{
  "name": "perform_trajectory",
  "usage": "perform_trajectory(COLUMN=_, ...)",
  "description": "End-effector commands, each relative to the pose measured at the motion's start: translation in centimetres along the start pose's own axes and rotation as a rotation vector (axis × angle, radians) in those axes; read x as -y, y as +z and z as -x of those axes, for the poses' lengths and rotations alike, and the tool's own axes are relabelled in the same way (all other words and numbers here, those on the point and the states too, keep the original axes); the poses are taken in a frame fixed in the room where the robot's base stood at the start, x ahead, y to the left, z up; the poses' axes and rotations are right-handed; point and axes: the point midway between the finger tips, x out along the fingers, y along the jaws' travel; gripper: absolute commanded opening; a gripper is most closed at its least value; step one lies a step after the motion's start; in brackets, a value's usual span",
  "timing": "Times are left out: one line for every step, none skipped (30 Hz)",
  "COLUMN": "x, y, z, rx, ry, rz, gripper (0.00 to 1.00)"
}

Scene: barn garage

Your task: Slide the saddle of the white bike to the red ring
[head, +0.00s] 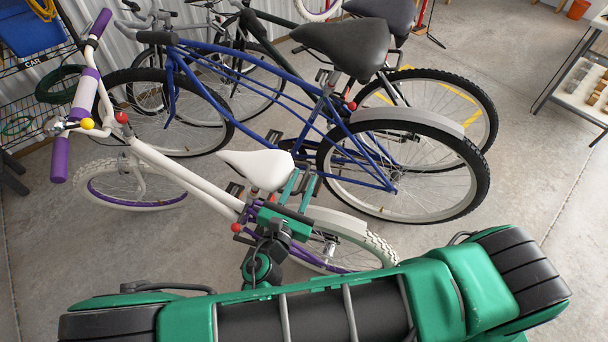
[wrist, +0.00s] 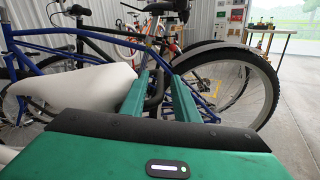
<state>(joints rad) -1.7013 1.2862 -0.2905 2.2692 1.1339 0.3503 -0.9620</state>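The white bike (head: 165,172) stands at the front left, its handlebar toward the upper left. Its white saddle (head: 257,168) sits level above the frame; it also shows at the left in the wrist view (wrist: 75,88). My gripper (head: 299,184) is just right of the saddle's rear. Its two green fingers are apart, with a gap between them in the wrist view (wrist: 163,84). The saddle lies outside the left finger; whether they touch, I cannot tell. A small red piece (head: 236,227) shows low near the seat tube; I cannot tell if it is the red ring. The saddle's post is mostly hidden.
A blue bike (head: 265,70) stands close behind, its black saddle (head: 345,45) and rear wheel near my gripper. More bikes stand beyond it. A wire rack (head: 35,95) is at the left, and a table (head: 580,90) at the right. Floor is clear at the right.

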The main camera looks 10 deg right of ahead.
Motion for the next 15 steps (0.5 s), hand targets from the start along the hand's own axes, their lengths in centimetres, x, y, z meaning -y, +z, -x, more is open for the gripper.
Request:
perform_trajectory(x=0.0, y=0.0, z=-0.7, rx=0.001, ry=-0.002, rz=0.000, gripper=0.28)
perform_trajectory(x=0.0, y=0.0, z=-1.1, rx=0.002, ry=-0.002, rz=0.000, gripper=0.28)
perform_trajectory(x=0.0, y=0.1, z=-1.4, rx=0.002, ry=-0.002, rz=0.000, gripper=0.28)
perform_trajectory(x=0.0, y=0.0, z=-1.6, rx=0.001, ry=-0.001, rz=0.000, gripper=0.28)
perform_trajectory(x=0.0, y=0.0, z=-1.8, rx=0.001, ry=0.000, rz=0.000, gripper=0.28)
perform_trajectory(x=0.0, y=0.0, z=-2.0, rx=0.000, ry=0.000, rz=0.000, gripper=0.28)
perform_trajectory(x=0.0, y=0.0, z=-2.1, rx=0.000, ry=0.000, rz=0.000, gripper=0.28)
perform_trajectory(x=0.0, y=0.0, z=-2.2, rx=0.000, ry=0.000, rz=0.000, gripper=0.28)
perform_trajectory(x=0.0, y=0.1, z=-2.3, rx=0.000, ry=0.000, rz=0.000, gripper=0.28)
perform_trajectory(x=0.0, y=0.1, z=-2.4, rx=0.000, ry=0.000, rz=0.000, gripper=0.28)
perform_trajectory(x=0.0, y=0.1, z=-2.4, rx=0.000, ry=0.000, rz=0.000, gripper=0.28)
perform_trajectory(x=0.0, y=0.1, z=-2.4, rx=0.000, ry=0.000, rz=0.000, gripper=0.28)
perform_trajectory(x=0.0, y=0.1, z=-2.4, rx=0.000, ry=0.000, rz=0.000, gripper=0.28)
perform_trajectory(x=0.0, y=0.0, z=-2.4, rx=0.000, ry=0.000, rz=-0.001, gripper=0.28)
perform_trajectory(x=0.0, y=0.0, z=-2.4, rx=0.000, ry=0.000, rz=-0.001, gripper=0.28)
